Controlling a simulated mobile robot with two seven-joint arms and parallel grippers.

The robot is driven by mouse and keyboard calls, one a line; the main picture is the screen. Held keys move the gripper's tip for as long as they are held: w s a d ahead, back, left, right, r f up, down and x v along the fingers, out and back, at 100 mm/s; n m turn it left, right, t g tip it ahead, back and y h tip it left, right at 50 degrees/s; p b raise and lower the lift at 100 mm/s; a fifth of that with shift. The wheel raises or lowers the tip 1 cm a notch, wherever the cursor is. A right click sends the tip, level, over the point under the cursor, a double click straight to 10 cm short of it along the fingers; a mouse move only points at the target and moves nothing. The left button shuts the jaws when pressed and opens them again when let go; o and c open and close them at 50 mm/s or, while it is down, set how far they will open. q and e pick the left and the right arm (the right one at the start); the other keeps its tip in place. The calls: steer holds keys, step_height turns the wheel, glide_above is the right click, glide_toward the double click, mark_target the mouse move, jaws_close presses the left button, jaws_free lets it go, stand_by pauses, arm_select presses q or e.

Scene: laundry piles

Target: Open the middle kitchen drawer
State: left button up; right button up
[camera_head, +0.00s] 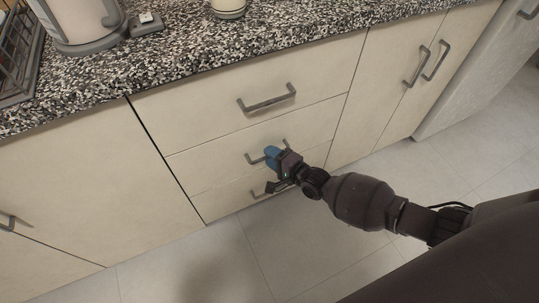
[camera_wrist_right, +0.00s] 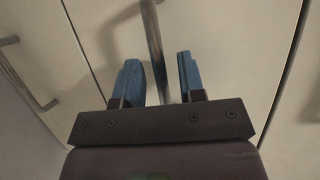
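The middle drawer (camera_head: 225,158) is a cream front in a stack of three and looks flush with its neighbours. Its grey bar handle (camera_head: 254,159) is partly hidden by my right gripper (camera_head: 272,156). In the right wrist view the handle bar (camera_wrist_right: 153,42) runs between the two blue fingertips of the right gripper (camera_wrist_right: 159,78). The fingers are apart, with a gap on each side of the bar, so they do not look shut on it. My left gripper is not in view.
The top drawer handle (camera_head: 268,102) is above, and the bottom drawer handle (camera_head: 258,194) is below, partly behind my gripper. A speckled countertop (camera_head: 200,65) overhangs the drawers. Cabinet door handles (camera_head: 417,68) stick out at right. The tiled floor (camera_head: 200,258) in front is clear.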

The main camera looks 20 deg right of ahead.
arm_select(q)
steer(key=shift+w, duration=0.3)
arm_select(e)
steer(key=shift+w+a, duration=0.15)
steer(key=shift+w, duration=0.15)
jaws_close()
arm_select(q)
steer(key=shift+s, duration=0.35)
arm_select(e)
steer(key=shift+s, duration=0.15)
